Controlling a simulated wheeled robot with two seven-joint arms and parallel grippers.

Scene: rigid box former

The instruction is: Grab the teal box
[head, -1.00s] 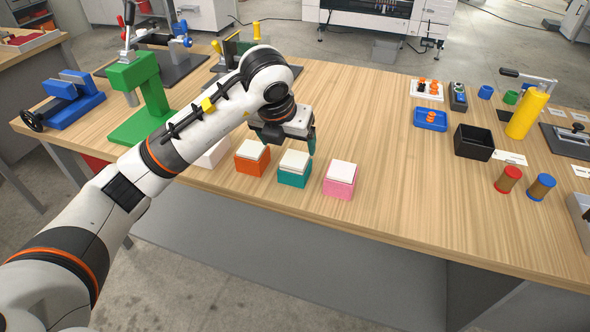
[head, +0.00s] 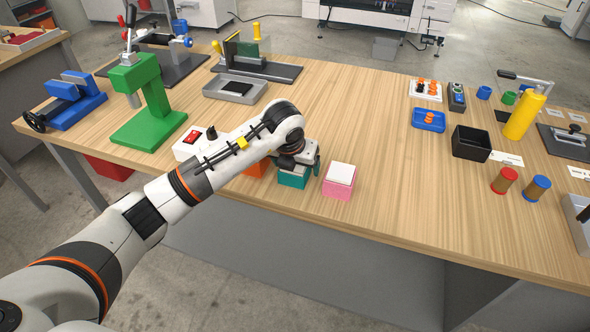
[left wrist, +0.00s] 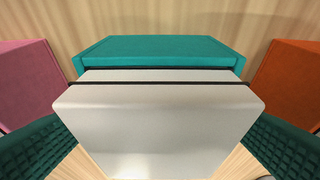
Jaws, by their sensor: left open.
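The teal box (head: 291,181) stands on the table between the orange and pink boxes, mostly covered from above by my left gripper in the head view. In the left wrist view the teal box (left wrist: 158,48) shows its teal rim behind a pale whitish block on top. My left gripper (head: 297,168) is open over the teal box. Its two green textured fingers show at the lower left and lower right of the left wrist view, one on each side of the pale block. I cannot tell whether they touch it. My right gripper is not in view.
The pink box (head: 339,181) stands close on the right and the orange box (head: 255,169) close on the left. A white switch box (head: 190,146) and a green press (head: 150,120) stand further left.

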